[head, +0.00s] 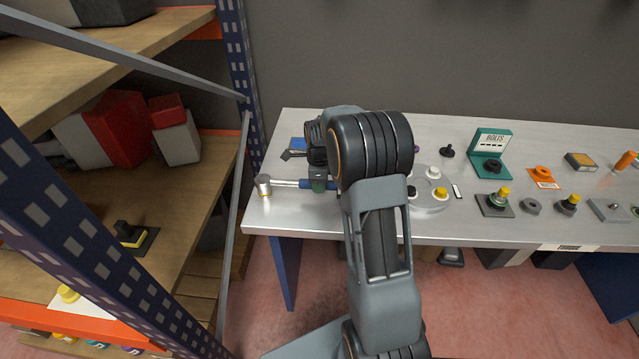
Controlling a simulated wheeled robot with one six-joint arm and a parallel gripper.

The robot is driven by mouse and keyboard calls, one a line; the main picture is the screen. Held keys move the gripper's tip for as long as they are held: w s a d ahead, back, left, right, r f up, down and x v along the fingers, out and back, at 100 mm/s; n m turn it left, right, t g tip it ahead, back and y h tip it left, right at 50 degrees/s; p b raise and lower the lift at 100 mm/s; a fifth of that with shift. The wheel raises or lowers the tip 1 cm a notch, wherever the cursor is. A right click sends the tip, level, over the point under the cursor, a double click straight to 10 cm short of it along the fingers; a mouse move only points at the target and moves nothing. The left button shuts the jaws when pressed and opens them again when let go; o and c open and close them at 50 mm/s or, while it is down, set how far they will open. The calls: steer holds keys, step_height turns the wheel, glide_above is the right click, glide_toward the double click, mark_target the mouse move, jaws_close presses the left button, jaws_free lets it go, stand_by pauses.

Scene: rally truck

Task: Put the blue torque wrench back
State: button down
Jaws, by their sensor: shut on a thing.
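The blue torque wrench (305,184) shows as a blue grip and a thin silver shaft pointing left, over the left end of the metal bench (285,217). A silver, socket-like cylinder (264,185) is at the shaft's left end; I cannot tell whether it belongs to the wrench. My gripper (319,184) is shut on the wrench at its blue grip. My arm hides much of the gripper and whatever lies right of the grip. I cannot tell whether the wrench touches the bench top.
A small blue item (298,143) and a dark item (290,155) lie behind the wrench. A grey round tray (432,207) with knobs is right of my arm. A green BOLTS box (491,141) stands farther right. A shelf rack (160,225) closes off the left.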

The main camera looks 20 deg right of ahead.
steer(key=c, duration=1.1)
jaws_free()
steer(key=shift+s+f, duration=0.1)
steer(key=shift+f, duration=0.25)
steer(key=o, duration=0.3)
steer(key=shift+r, duration=0.1)
step_height(320, 180, up, 13)
steer(key=b, duration=0.1)
steer(key=s+a+n+t, duration=0.1)
steer(key=s+a+n, duration=0.2)
steer(key=s+n, duration=0.4)
steer(key=s+a+f+n+t, duration=0.1)
steer(key=s+a+n, duration=0.3)
steer(key=s+n, duration=0.3)
steer(key=s+a+n+t, duration=0.1)
steer(key=s+a+n, duration=0.2)
steer(key=s+n, duration=0.5)
steer(key=shift+a+f+n+t, duration=0.2)
steer(key=shift+a+n+t, duration=0.15)
steer(key=shift+n, duration=0.65)
